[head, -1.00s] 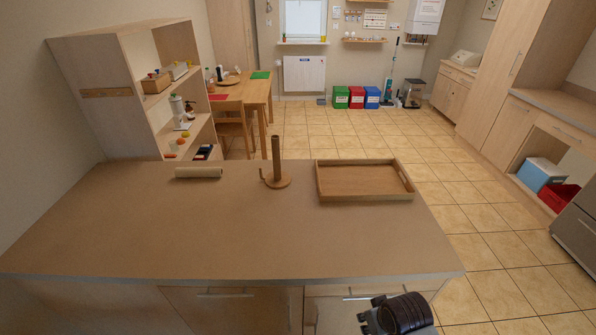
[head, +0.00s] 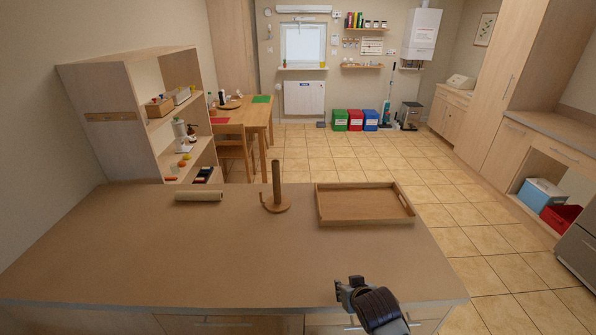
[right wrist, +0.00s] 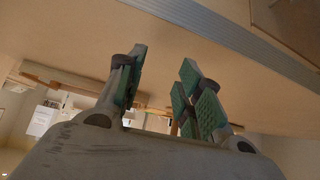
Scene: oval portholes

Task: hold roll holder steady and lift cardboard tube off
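The roll holder (head: 284,208) stands upright near the far edge of the counter, with a round wooden base and a short side peg. The brown cardboard tube (head: 277,181) stands upright on it, around its post, which is hidden. My right gripper (head: 350,290) is at the counter's near edge, well in front of the holder and to its right, touching neither. In the right wrist view its green-padded fingers (right wrist: 160,88) are apart with nothing between them. My left gripper is not in view.
A pale roll (head: 198,196) lies on the counter left of the holder. A wooden tray (head: 322,222) lies right of it. The middle and front of the counter (head: 220,260) are clear. A shelf unit (head: 118,125) stands beyond the counter's left end.

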